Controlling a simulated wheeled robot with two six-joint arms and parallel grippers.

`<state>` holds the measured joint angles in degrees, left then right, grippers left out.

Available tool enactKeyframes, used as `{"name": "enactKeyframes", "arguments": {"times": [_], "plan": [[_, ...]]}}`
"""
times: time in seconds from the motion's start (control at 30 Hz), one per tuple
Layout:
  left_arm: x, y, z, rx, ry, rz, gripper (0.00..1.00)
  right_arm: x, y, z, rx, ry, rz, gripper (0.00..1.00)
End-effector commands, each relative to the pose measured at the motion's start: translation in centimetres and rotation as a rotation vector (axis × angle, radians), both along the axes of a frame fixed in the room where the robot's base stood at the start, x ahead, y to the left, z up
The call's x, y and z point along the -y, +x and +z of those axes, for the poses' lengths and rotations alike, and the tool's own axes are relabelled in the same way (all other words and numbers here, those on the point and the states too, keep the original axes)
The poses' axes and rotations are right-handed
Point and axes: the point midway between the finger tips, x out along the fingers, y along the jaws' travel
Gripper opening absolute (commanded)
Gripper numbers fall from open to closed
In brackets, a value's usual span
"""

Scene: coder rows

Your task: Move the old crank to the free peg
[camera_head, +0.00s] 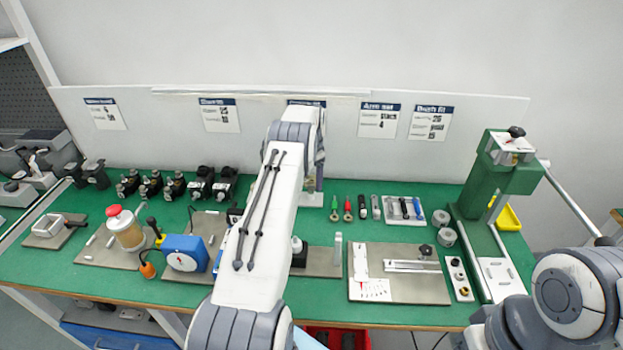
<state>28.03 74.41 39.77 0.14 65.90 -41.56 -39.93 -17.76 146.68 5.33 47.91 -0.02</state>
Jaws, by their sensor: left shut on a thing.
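My left arm reaches up the middle of the view and bends down over the back of the green bench. Its gripper (313,188) is low near the back board, partly behind the arm. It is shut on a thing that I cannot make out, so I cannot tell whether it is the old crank. I cannot pick out a crank or a free peg for certain. A pale tray (404,220) to the right of the gripper bears several dark, slim parts, one with a blue end. My right arm shows at the lower right; its gripper is out of view.
A green press (495,180) with a long lever stands at the right. A grey plate with a rail (420,285) lies in front of the tray. A blue boxed gauge (185,254) and a jar with a red lid (125,230) stand left. Several black devices (150,184) line the back left.

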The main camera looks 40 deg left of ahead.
Motion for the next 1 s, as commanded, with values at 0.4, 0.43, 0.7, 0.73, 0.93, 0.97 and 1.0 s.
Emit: {"name": "enactKeyframes", "arguments": {"times": [0.4, 0.43, 0.7, 0.73, 0.93, 0.97, 1.0], "plan": [[0.0, 0.0, -1.3, 0.001, 0.001, 0.000, 0.15, 0.0, 0.0, -1.0, 0.000, 0.000, 0.000, 0.57], [0.0, 0.0, -1.4, 0.001, 0.001, 0.000, 0.15, 0.0, 0.0, -1.1, 0.000, 0.000, 0.000, 0.57], [0.0, 0.0, -2.6, 0.001, 0.001, 0.000, 0.15, 0.0, 0.0, -2.0, 0.000, 0.000, 0.000, 0.57], [0.0, 0.0, -2.7, 0.001, 0.001, 0.000, 0.15, 0.0, 0.0, -2.0, 0.000, 0.000, 0.000, 0.57], [0.0, 0.0, -2.6, 0.001, 0.001, 0.000, 0.15, 0.0, 0.0, -1.9, 0.000, 0.000, 0.000, 0.57], [0.0, 0.0, -2.6, 0.001, 0.001, 0.000, 0.15, 0.0, 0.0, -1.9, 0.000, 0.000, 0.000, 0.57], [0.0, 0.0, -2.6, 0.001, 0.001, 0.000, 0.15, 0.0, 0.0, -1.9, 0.000, 0.000, 0.000, 0.57]]}}
